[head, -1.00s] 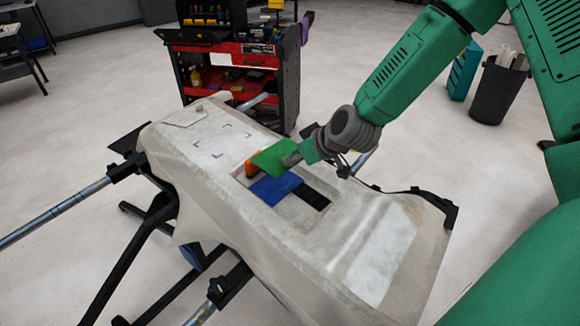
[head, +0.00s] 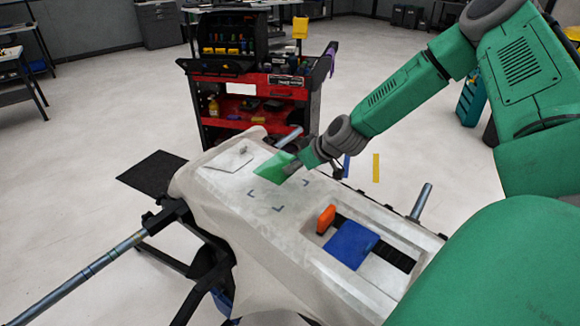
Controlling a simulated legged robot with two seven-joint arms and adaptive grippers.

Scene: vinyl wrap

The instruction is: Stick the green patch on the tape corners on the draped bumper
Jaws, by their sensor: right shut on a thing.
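The green patch (head: 272,172) is held in my right gripper (head: 290,168), whose arm comes in from the right. The patch is over the far part of the draped bumper (head: 232,203), next to the tape corners. The gripper is shut on the patch's right edge. Dark tape corners (head: 278,209) mark a square on the pale drape, and they show just in front of the patch. The patch seems to cover or hide part of the marked area's far side. I cannot tell whether it touches the drape. My left gripper is not in view.
A blue piece (head: 350,243) and an orange block (head: 326,219) lie in a recess on the near part of the drape, beside a black strip (head: 385,246). A red tool cart (head: 240,110) stands behind. Stand bars (head: 105,258) stick out to the left.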

